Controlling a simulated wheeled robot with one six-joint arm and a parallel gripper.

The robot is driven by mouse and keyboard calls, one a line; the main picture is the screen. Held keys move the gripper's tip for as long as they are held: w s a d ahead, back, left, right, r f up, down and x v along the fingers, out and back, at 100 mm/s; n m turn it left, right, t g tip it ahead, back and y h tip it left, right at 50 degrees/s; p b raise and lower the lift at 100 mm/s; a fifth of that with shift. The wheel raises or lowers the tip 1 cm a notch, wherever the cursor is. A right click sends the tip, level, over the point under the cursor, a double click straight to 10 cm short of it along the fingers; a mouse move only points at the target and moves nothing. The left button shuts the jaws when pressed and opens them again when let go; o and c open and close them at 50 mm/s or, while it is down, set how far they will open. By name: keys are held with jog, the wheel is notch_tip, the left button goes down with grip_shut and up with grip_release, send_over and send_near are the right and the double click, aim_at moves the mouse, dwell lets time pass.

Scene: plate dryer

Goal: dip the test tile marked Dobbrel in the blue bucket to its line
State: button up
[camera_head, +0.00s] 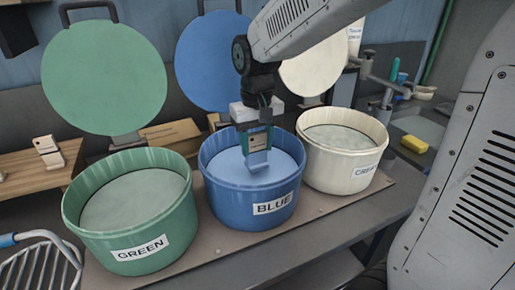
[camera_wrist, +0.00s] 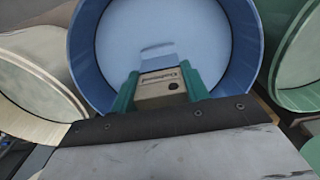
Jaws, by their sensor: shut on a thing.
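The blue bucket (camera_head: 240,203) stands open in the middle, labelled BLUE and holding pale blue liquid. It also fills the top of the wrist view (camera_wrist: 238,50). My gripper (camera_head: 257,138) points down inside its rim, with green fingers (camera_wrist: 158,92) shut on a small beige tile (camera_wrist: 158,84). The tile hangs upright, and its lower part (camera_head: 258,161) looks blue. I cannot tell whether its lower end touches the liquid.
A green bucket (camera_head: 135,222) stands left and a cream bucket (camera_head: 343,165) right, both open. Green (camera_head: 104,78) and blue (camera_head: 207,60) lids stand raised behind. A beige block (camera_head: 47,146) stands on a wooden shelf. A wire rack (camera_head: 42,262) is front left; a yellow sponge (camera_head: 414,143) lies right.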

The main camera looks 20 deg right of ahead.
jog(key=shift+r, duration=2.95)
